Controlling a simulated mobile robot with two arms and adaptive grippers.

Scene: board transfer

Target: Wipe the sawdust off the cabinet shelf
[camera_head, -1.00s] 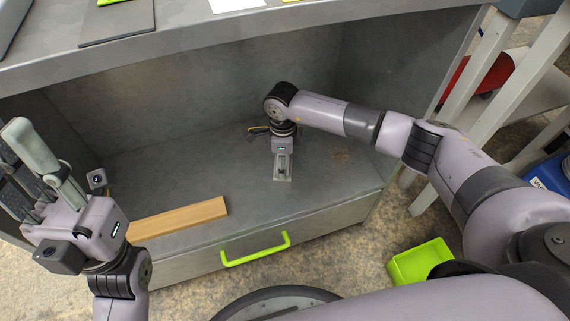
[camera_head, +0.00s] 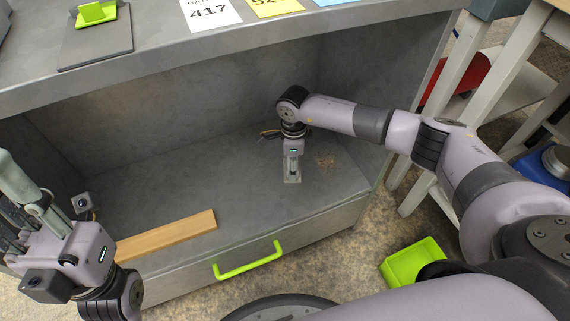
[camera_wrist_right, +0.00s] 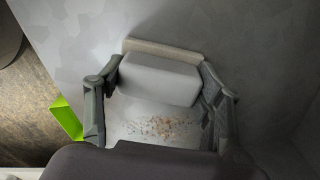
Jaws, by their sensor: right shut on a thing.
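The sawdust (camera_head: 326,162) is a small tan patch on the right part of the grey cabinet shelf (camera_head: 245,190). It also shows as loose crumbs in the right wrist view (camera_wrist_right: 158,126). My right gripper (camera_head: 291,176) points down at the shelf, just left of the sawdust. In the right wrist view its fingers are shut on a pale grey block with a beige edge, a wiping block (camera_wrist_right: 158,78). Whether the block touches the shelf is hard to tell. My left gripper (camera_head: 22,205) is at the left edge, partly cut off; its opening is unclear.
A wooden board (camera_head: 170,235) lies on the front left of the shelf, its left end behind my left gripper. A green drawer handle (camera_head: 250,262) sticks out below. A green bin (camera_head: 412,262) stands on the floor at right, near a pale stand (camera_head: 470,100).

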